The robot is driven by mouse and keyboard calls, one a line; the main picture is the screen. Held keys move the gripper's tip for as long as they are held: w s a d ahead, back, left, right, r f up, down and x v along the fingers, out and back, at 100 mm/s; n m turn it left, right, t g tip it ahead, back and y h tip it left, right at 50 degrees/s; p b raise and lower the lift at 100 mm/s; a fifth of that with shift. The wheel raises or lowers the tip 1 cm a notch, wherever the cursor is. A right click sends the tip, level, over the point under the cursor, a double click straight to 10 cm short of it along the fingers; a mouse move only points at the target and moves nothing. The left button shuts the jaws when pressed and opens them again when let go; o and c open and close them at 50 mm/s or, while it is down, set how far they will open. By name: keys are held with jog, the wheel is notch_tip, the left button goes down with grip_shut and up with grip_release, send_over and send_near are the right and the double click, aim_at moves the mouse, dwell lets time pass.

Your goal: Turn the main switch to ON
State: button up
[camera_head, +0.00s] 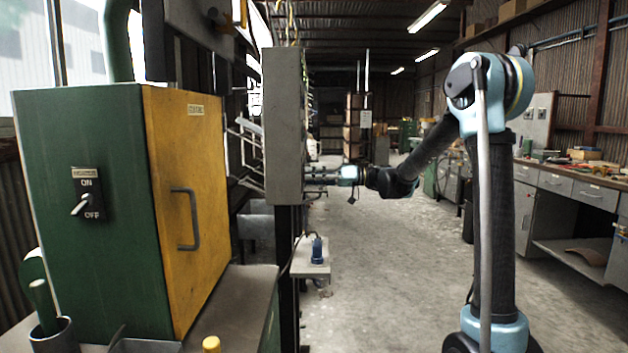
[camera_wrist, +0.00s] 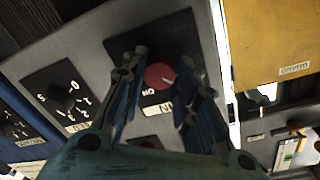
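The main switch (camera_wrist: 158,76) is a round red knob with a pale mark on a black plate, in the wrist view. An upside-down ON shows beside it, and a label (camera_wrist: 160,109) below it seems to read MAIN. My gripper (camera_wrist: 163,60) is open, with one finger on each side of the knob; I cannot tell if either touches it. In the head view my gripper (camera_head: 318,176) reaches from the right to the hidden front face of a grey control box (camera_head: 283,125). The knob is not visible there.
A black selector dial (camera_wrist: 62,98) sits left on the same panel in the wrist view. In the head view, a green cabinet (camera_head: 85,210) with its own ON/OFF switch (camera_head: 82,204) and a yellow door stands left. A small shelf (camera_head: 310,268) is below my gripper. The floor behind is open.

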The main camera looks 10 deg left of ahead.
dwell(0.3)
jog(key=shift+w+m+g+h, duration=0.15)
jog(key=shift+m+h, duration=0.1)
jog(key=shift+m, duration=4)
jog(key=shift+s+m+g+h, duration=0.15)
jog(key=shift+m+h, duration=0.1)
jog(key=shift+m, duration=4)
jog(key=shift+w, duration=0.1)
jog(key=o, duration=1.1)
jog(key=shift+w+d, duration=0.1)
jog(key=v, duration=1.1)
jog(key=shift+w+d, duration=0.2)
jog(key=shift+d, duration=0.2)
jog(key=shift+f, duration=0.1)
